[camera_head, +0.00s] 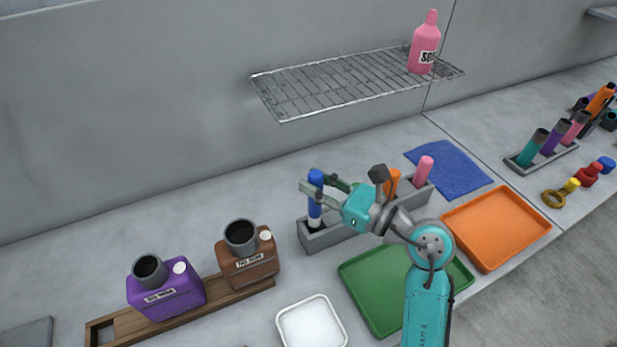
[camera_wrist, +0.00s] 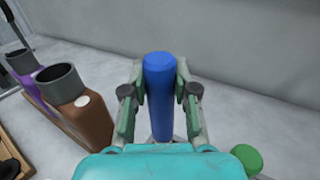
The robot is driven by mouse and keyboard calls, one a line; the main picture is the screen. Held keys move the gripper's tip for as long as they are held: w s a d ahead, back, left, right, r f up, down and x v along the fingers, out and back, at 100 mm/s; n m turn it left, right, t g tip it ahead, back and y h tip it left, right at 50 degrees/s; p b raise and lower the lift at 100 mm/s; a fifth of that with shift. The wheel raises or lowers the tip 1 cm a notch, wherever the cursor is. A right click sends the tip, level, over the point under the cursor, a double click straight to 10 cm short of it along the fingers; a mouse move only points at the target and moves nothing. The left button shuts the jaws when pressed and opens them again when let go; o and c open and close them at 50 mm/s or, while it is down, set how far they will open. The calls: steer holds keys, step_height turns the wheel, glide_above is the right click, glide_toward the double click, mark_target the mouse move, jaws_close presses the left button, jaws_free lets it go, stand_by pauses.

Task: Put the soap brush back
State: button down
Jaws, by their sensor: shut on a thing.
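A blue-handled brush (camera_head: 315,192) stands upright at the left end of a long grey holder (camera_head: 322,239), its pale lower end at the holder's opening. I cannot tell how deep it sits. My gripper (camera_head: 318,190) is shut on the blue handle, with one finger on each side. The wrist view shows the blue handle (camera_wrist: 159,85) between the two fingers (camera_wrist: 160,92). An orange handle (camera_head: 391,181) and a pink handle (camera_head: 424,170) stand farther right in the same holder. A green top (camera_wrist: 247,158) shows beside my gripper in the wrist view. My arm hides part of the holder.
A purple bottle (camera_head: 166,290) and a brown bottle (camera_head: 247,256) stand in a wooden rack at left. A green tray (camera_head: 372,290), white tray (camera_head: 311,326) and orange tray (camera_head: 496,228) lie in front. A wire shelf (camera_head: 340,84) with a pink bottle (camera_head: 424,48) is above.

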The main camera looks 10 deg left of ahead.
mark_target(316, 208)
steer(key=shift+f, duration=3.9)
steer(key=c, duration=0.8)
jaws_free()
steer(key=v, duration=1.2)
